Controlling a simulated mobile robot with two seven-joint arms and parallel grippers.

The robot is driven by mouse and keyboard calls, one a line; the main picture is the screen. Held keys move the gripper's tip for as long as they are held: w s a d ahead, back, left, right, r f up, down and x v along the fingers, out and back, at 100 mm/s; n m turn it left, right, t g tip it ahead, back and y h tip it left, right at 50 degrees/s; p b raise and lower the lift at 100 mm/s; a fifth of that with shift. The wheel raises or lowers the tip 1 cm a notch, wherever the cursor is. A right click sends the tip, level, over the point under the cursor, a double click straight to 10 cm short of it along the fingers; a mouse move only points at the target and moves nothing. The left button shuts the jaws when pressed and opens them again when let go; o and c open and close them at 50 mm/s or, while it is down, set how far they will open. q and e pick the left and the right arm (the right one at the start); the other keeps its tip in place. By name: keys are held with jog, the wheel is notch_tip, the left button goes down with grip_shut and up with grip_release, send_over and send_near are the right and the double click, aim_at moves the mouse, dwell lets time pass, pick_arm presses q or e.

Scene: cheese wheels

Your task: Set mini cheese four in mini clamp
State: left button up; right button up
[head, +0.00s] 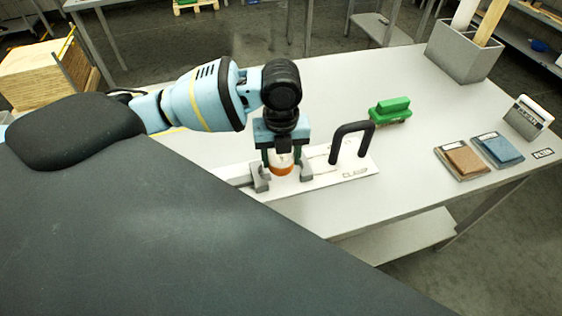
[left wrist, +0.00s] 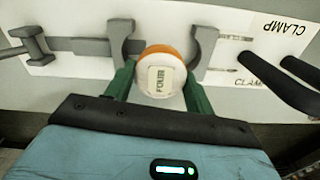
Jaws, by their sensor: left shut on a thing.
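The mini cheese four (left wrist: 160,80) is a small round piece with a white label reading FOUR and an orange lower side. It also shows in the head view (head: 283,164). My left gripper (left wrist: 160,88), with green fingers, is shut on it and points down; it shows in the head view too (head: 281,158). The mini clamp (head: 345,170) is a white board marked CLAMP with two grey jaws and a black handle (head: 351,142). The cheese is between the grey jaws (left wrist: 205,47), with small gaps visible. Whether it touches the board is hidden. My right gripper is not in view.
A green brush-like block (head: 390,110) stands behind the clamp. Brown (head: 463,160) and blue (head: 498,149) pads and a white-handled tool (head: 529,115) lie at the right. A grey bin (head: 463,52) stands at the back right.

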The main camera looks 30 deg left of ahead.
aim_at(281, 164)
pick_arm(q)
jog(key=shift+w+a, duration=0.25)
jog(key=shift+w, duration=0.1)
jog(key=shift+f, duration=1.75)
jog(key=shift+f, duration=0.2)
jog(key=o, duration=0.7)
jog(key=shift+o, duration=0.2)
jog(key=shift+r, duration=0.15)
notch_tip(281, 164, up, 12)
jog(key=shift+r+p, duration=0.1)
jog(key=shift+p, duration=0.25)
